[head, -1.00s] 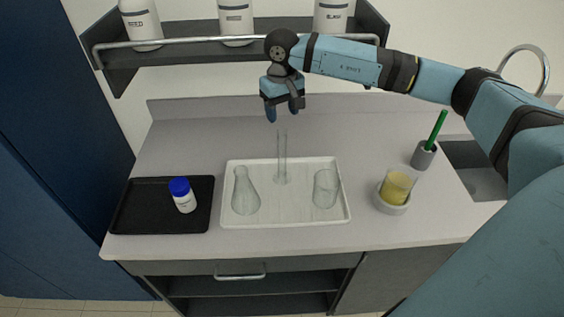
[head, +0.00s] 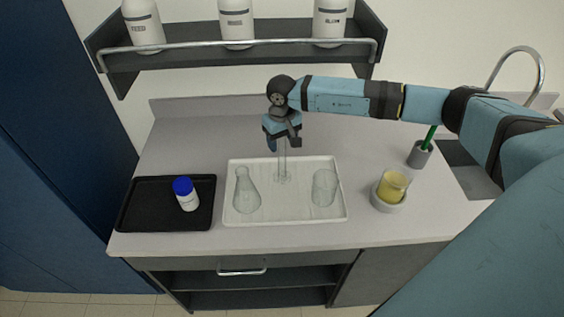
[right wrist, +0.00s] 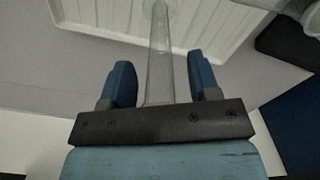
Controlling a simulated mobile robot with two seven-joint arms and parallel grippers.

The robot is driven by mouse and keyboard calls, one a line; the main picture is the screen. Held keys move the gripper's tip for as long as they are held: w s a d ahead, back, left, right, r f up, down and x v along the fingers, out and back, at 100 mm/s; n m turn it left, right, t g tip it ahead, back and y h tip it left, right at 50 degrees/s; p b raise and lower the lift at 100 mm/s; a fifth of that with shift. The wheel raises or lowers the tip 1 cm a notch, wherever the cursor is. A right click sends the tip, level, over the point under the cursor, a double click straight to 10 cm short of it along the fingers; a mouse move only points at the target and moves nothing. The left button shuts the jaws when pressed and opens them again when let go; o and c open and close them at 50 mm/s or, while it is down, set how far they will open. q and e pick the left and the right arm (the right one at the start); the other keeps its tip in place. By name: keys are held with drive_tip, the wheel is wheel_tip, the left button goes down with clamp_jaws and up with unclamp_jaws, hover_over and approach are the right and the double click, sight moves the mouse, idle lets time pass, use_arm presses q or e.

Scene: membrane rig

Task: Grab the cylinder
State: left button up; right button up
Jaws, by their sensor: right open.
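The clear glass cylinder (head: 282,167) stands upright at the back middle of the white tray (head: 245,217), between a conical flask (head: 245,192) and a beaker (head: 324,188). My right gripper (head: 284,146) points down at the cylinder's upper part. In the right wrist view the cylinder (right wrist: 160,60) runs between the two blue fingers (right wrist: 163,82), with a gap on each side. The right gripper is open, around the cylinder and not closed on it. My left gripper is not in view.
A black tray (head: 140,214) with a blue-capped white bottle (head: 187,195) is at the left. A yellow-filled beaker (head: 393,185) in a round holder and a grey cup (head: 419,155) with a green stick are at the right. A railed shelf (head: 200,62) with white bottles hangs above.

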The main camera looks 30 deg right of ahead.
drive_tip(key=c, duration=1)
clamp_jaws()
drive_tip(key=shift+r, duration=0.1)
